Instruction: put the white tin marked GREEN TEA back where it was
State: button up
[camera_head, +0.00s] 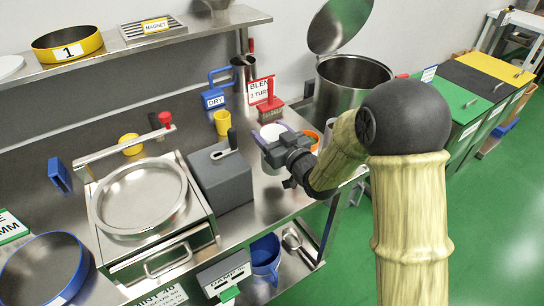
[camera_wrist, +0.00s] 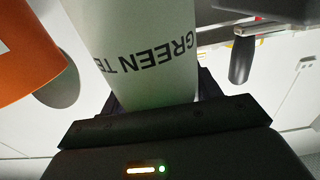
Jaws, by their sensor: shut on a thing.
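The white tin marked GREEN TEA (camera_wrist: 140,50) stands large in the wrist view, its lettering upside down there. My gripper (camera_wrist: 160,98) is shut on it, one dark finger on each side of its lower part. In the head view my gripper (camera_head: 274,148) is over the steel bench near its right end, and the pale round top of the tin (camera_head: 272,131) shows just beyond the fingers. The tin's lower part is hidden there, so I cannot tell whether it touches the bench.
An orange container (camera_wrist: 35,50) is close beside the tin; it also shows in the head view (camera_head: 312,138). A red brush (camera_head: 270,105), a yellow cup (camera_head: 222,122) and a grey box (camera_head: 220,175) stand nearby. A large steel drum (camera_head: 350,90) is behind.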

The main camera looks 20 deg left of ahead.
jog(key=shift+f, duration=1)
jog(key=shift+f, duration=1.9)
jog(key=shift+f, duration=0.2)
jog(key=o, duration=1.2)
jog(key=shift+w+r, duration=0.1)
jog(key=shift+w, duration=0.05)
